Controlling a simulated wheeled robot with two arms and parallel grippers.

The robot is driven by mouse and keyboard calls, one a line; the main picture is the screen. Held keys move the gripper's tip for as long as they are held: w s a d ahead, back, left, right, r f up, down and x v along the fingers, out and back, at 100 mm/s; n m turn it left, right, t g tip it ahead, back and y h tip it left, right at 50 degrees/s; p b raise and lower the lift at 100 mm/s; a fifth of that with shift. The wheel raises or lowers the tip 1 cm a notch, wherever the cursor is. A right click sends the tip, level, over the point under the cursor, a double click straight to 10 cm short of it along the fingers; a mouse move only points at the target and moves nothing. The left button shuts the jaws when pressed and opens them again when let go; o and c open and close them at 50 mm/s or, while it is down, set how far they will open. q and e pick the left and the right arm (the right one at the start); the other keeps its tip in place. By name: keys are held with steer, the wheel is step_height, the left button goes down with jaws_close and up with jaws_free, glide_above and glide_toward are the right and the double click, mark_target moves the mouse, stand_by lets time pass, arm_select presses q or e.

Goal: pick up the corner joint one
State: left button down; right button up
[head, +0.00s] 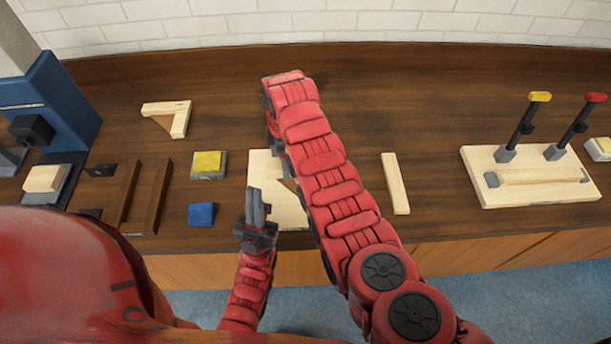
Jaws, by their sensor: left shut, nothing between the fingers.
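A pale wooden L-shaped corner piece (181,121) lies on the dark bench at the back left. Another pale wooden piece (265,172) lies near the bench's middle, partly hidden by my right arm; a brown slanted edge shows on it. I cannot tell which is corner joint one. My left gripper (257,206) is shut and empty, its fingers pointing away from me, over the near edge of the middle piece in the picture. The back left corner piece is well beyond it to the left. My right arm reaches across the bench, and its gripper is hidden behind the arm.
A yellow-topped block (208,163) and blue block (201,214) lie left of my left gripper, by two brown rails (158,196). A pale strip (395,183) lies right of my right arm. A clamp board (480,160) stands farther right. The back middle right is clear.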

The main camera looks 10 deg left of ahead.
steer(key=shift+w+f+p, duration=0.1)
steer(key=shift+f+p, duration=0.25)
steer(key=shift+f, duration=1.1)
steer(key=shift+f, duration=0.2)
steer(key=shift+r, duration=0.1)
jaws_close()
